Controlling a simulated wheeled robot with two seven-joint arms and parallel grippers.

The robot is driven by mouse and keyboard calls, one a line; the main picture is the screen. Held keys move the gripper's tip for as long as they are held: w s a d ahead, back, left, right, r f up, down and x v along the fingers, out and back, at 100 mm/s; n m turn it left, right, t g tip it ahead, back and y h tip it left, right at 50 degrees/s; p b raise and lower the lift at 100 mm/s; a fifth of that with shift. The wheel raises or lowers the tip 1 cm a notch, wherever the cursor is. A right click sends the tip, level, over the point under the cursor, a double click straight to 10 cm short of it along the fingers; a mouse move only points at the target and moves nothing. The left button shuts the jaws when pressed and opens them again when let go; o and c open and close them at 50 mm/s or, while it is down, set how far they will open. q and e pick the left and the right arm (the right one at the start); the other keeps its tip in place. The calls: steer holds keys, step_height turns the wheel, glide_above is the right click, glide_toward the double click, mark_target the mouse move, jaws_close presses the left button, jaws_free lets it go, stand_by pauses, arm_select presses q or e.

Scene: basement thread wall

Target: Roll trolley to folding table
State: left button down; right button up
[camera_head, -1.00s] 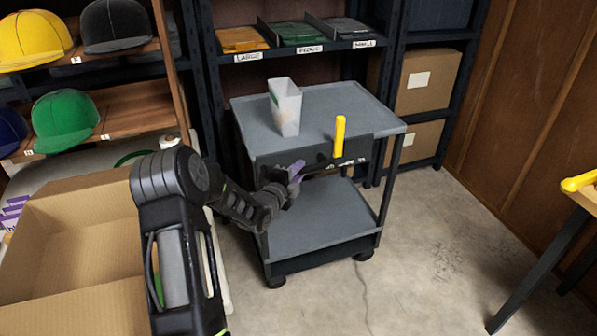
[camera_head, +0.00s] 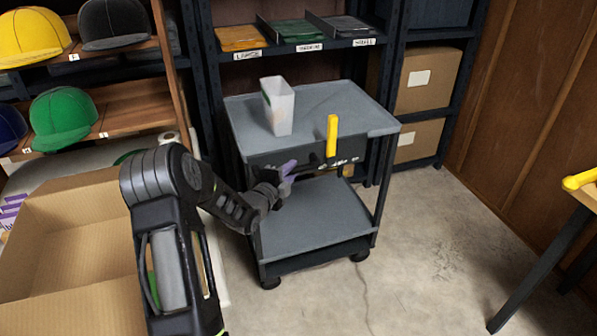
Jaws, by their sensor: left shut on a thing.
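The grey two-shelf trolley (camera_head: 318,213) stands on casters in the middle of the view. A white tapered bin (camera_head: 278,107) stands on its top shelf. A yellow upright piece (camera_head: 332,135) is at its front edge. My left gripper (camera_head: 287,177) is shut on the trolley's front handle, just below the top shelf; its purple-tipped fingers partly hide the grip. A table with a wooden top (camera_head: 586,197) and dark legs is cut off at the right edge; I cannot tell if it is the folding table. My right gripper is out of view.
An open cardboard box (camera_head: 75,262) fills the lower left. Dark shelving (camera_head: 207,100) stands behind the trolley, with boxes (camera_head: 425,80) at its right. Concrete floor (camera_head: 440,255) is clear between the trolley and the right-hand table.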

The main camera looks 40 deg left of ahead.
arm_select(q)
steer(key=shift+s+a, duration=0.45)
steer(key=shift+s, duration=0.15)
steer(key=shift+s+a, duration=0.4)
steer(key=shift+s, duration=0.2)
steer(key=shift+w+d, duration=0.1)
steer(key=c, duration=1.3)
jaws_free()
steer(key=shift+w, duration=0.1)
